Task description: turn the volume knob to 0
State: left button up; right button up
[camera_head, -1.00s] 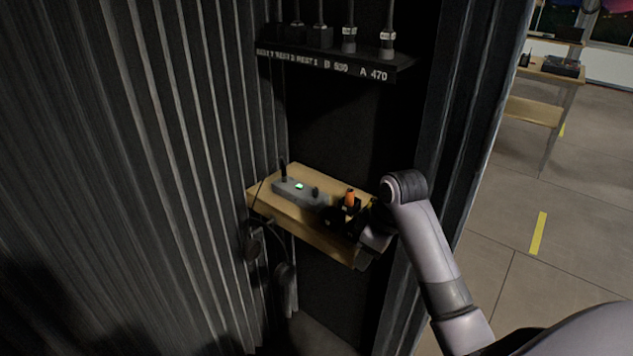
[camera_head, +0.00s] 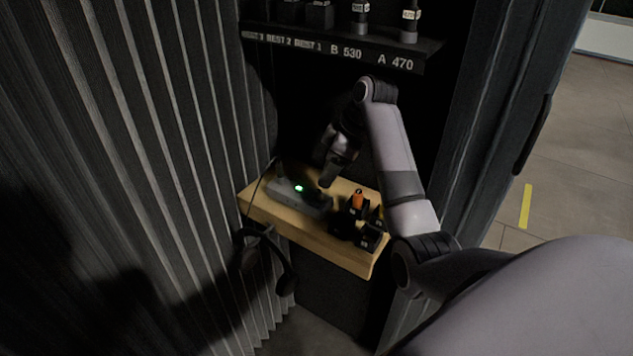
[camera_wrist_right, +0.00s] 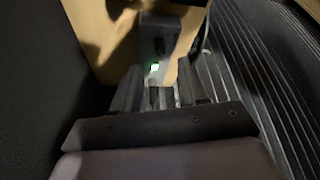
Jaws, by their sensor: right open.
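A grey box (camera_head: 288,190) with a small lit green display (camera_head: 299,188) sits on the wooden shelf (camera_head: 340,250). My right gripper (camera_head: 328,180) is above the box's right part, pointing down. In the head view it is dark there, and I cannot tell the knob from the gripper's tips. In the right wrist view the box (camera_wrist_right: 176,38) lies beyond the open, empty fingers (camera_wrist_right: 158,88). A dark knob-like part (camera_wrist_right: 158,47) stands on it, past the green display (camera_wrist_right: 154,67). Its setting cannot be read. My left gripper is not in view.
Black holders with an orange-topped item (camera_head: 358,198) stand on the shelf right of the box. Headphones (camera_head: 270,262) hang at the shelf's front left. A labelled upper shelf (camera_head: 350,54) holds several microphones.

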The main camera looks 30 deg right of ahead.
aim_at(319, 191)
jog(key=shift+x, duration=2.8)
jog(key=shift+s, duration=0.1)
grip_shut()
